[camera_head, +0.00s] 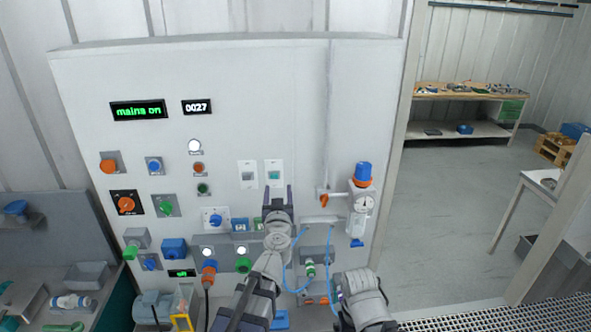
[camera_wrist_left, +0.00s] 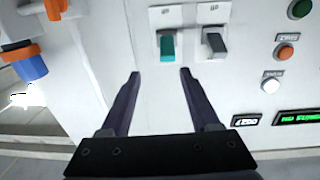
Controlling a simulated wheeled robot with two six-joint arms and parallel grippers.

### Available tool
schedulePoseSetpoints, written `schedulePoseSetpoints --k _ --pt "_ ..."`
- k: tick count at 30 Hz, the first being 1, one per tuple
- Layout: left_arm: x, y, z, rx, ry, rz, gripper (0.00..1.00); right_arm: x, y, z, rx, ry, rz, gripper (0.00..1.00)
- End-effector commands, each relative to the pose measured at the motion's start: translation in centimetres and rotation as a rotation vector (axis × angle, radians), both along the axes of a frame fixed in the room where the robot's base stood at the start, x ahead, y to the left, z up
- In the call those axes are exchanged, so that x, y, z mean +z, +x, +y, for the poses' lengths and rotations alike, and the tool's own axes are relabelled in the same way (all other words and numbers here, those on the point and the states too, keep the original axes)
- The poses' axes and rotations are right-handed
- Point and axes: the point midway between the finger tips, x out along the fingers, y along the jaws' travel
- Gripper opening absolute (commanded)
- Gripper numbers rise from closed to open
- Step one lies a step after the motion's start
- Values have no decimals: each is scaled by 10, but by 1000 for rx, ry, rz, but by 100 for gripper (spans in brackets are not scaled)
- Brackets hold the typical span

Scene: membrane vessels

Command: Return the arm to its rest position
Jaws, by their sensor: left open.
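My left gripper (camera_head: 278,192) is open in front of the white control panel (camera_head: 280,100), just below two rocker switches. In the left wrist view its dark fingers (camera_wrist_left: 160,76) are spread apart with nothing between them. A teal rocker switch (camera_wrist_left: 167,47) lies just beyond the fingertips, with a dark rocker switch (camera_wrist_left: 215,42) beside it. The teal switch (camera_head: 274,175) and the dark one (camera_head: 248,176) also show in the head view. My right arm (camera_head: 362,298) is folded at the lower middle, and its gripper does not show.
A regulator with an orange and blue cap (camera_head: 362,175) and gauge stands out from the panel right of my left gripper. Blue hoses (camera_head: 332,262) hang between my arms. Knobs and plugs crowd the lower panel. A bench (camera_head: 60,250) stands at left; open floor (camera_head: 440,220) lies right.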

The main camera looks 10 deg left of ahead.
Motion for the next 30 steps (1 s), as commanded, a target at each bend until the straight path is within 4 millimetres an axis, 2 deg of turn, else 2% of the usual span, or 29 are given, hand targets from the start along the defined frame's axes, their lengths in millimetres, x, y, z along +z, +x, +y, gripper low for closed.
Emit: schedulePoseSetpoints --k 4,7,10,12,14,18,21,25,30 --pt "2 2 -43 -215 5 -7 62 0 0 0 0 0 0 95" --pt "-15 -5 -84 -415 0 68 62 0 0 0 0 0 0 95" --pt "-48 -22 -114 -578 -15 222 62 0 0 0 0 0 0 95" --pt "-77 -39 -127 -656 -31 369 62 0 0 0 0 0 0 95" --pt "-105 -58 -130 -693 -46 515 62 0 0 0 0 0 0 95" --pt "-162 -106 -115 -666 -89 868 62 0 0 0 0 0 0 95" --pt "-190 -140 -94 -580 -115 1079 62 0 0 0 0 0 0 95" --pt "-211 -179 -63 -421 -145 1299 62 0 0 0 0 0 0 95" --pt "-223 -227 -21 -164 -175 1518 62 -2 0 0 0 0 0 95"
